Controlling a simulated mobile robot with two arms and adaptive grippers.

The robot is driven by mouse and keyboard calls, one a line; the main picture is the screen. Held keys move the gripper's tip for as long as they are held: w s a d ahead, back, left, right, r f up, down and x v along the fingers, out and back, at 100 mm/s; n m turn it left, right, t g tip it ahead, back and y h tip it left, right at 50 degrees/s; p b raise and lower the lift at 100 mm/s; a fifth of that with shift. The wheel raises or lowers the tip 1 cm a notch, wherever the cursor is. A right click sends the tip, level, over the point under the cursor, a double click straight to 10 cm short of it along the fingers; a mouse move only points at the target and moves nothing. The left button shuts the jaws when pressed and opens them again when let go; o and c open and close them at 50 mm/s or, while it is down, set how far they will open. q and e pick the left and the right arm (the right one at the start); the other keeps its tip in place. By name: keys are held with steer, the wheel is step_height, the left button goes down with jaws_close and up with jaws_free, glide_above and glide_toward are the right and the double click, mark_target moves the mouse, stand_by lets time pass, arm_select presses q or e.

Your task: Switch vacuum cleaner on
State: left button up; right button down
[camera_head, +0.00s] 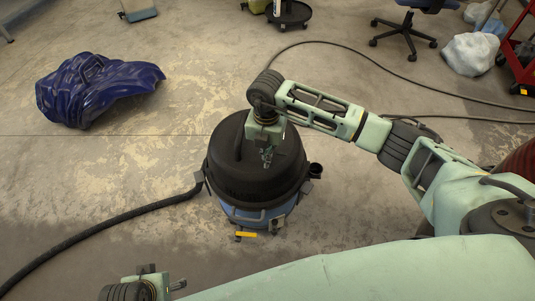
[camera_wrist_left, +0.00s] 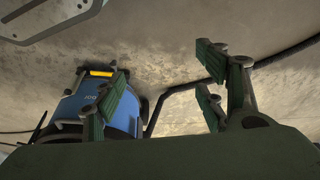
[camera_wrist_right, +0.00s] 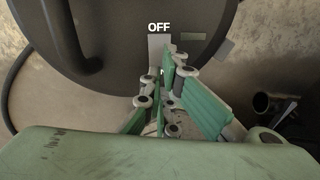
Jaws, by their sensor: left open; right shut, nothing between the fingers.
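The vacuum cleaner (camera_head: 240,185) stands upright on the floor, with a black round lid and a blue drum. Its blue drum also shows in the left wrist view (camera_wrist_left: 75,105). In the right wrist view its lid (camera_wrist_right: 110,85) carries a grey switch (camera_wrist_right: 159,52) under the word OFF. My right gripper (camera_head: 267,160) is over the lid, pointing down, shut and empty. In the right wrist view its fingertips (camera_wrist_right: 168,68) are close to the switch's lower end; I cannot tell whether they touch. My left gripper (camera_wrist_left: 165,95) is open and empty, low and left of the vacuum.
A black hose (camera_head: 110,225) runs from the vacuum to the lower left. A blue plastic-wrapped bundle (camera_head: 90,88) lies at the upper left. A cable (camera_head: 370,60) crosses the floor at the right. An office chair (camera_head: 405,35) stands farther back.

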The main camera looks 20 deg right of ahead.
steer(key=shift+f, duration=0.1)
arm_select(q)
steer(key=shift+r, duration=0.25)
steer(key=shift+s+r, duration=0.15)
steer(key=shift+r, duration=0.15)
arm_select(e)
steer(key=shift+f, duration=0.2)
arm_select(q)
steer(key=shift+r, duration=0.1)
steer(key=shift+r+b, duration=0.3)
arm_select(e)
steer(key=shift+f, duration=0.15)
arm_select(q)
steer(key=shift+r, duration=0.1)
arm_select(e)
steer(key=shift+f, duration=0.1)
arm_select(q)
steer(key=shift+r, duration=0.3)
steer(key=shift+r, duration=0.1)
arm_select(e)
steer(key=shift+f, duration=0.1)
